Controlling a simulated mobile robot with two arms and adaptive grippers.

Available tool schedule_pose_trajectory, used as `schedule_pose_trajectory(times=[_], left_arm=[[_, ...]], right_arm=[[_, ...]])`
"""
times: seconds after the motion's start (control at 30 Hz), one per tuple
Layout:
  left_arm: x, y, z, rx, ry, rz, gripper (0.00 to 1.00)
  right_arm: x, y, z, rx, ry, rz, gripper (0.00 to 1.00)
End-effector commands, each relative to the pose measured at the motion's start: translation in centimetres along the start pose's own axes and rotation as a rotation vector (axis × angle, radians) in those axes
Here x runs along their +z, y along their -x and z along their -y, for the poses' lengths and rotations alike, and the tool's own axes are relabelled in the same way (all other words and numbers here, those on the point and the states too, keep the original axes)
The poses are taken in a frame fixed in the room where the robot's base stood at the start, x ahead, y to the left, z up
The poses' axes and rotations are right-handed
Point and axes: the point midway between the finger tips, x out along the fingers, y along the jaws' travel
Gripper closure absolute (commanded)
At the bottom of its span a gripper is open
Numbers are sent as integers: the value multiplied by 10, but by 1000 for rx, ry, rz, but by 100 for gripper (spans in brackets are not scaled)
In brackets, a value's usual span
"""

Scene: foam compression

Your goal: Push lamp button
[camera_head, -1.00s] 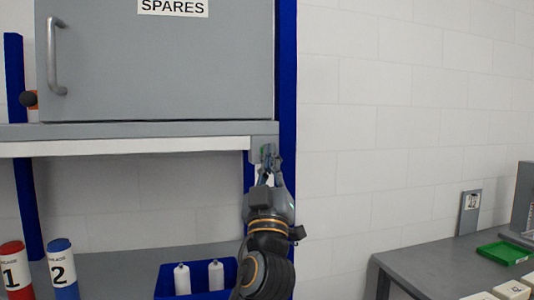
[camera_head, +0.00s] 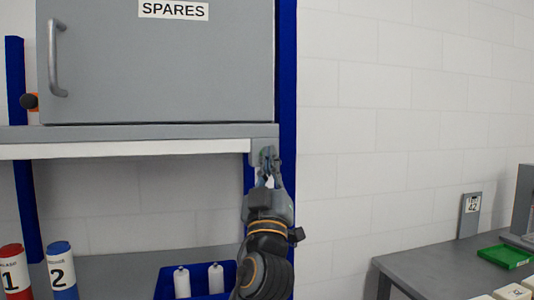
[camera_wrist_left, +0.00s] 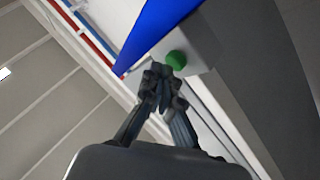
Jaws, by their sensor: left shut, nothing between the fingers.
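The lamp button is a green round button (camera_wrist_left: 176,60) on a grey box (camera_wrist_left: 200,47) in the left wrist view. In the head view the grey box (camera_head: 265,138) sits at the right end of the shelf lamp (camera_head: 130,149), beside the blue post. My left gripper (camera_head: 267,158) is shut and empty, with its fingertips at the box. In the left wrist view the shut fingertips (camera_wrist_left: 161,78) are just short of or against the button's lower edge; I cannot tell if they touch. In the head view the fingers mostly hide the button. My right gripper is not in view.
A grey SPARES cabinet (camera_head: 160,65) stands above the shelf. A blue bin (camera_head: 166,283) with white bottles, a red canister (camera_head: 14,272) and a blue canister (camera_head: 61,270) are below. A grey table (camera_head: 415,262) with a green tray (camera_head: 505,257) is at right.

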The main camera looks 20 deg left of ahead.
Motion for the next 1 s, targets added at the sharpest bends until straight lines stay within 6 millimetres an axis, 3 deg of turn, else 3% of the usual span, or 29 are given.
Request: schedule_pose_trajectory(times=[1.0], left_arm=[[4,-6,5,0,0,1,100]], right_arm=[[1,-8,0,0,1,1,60]])
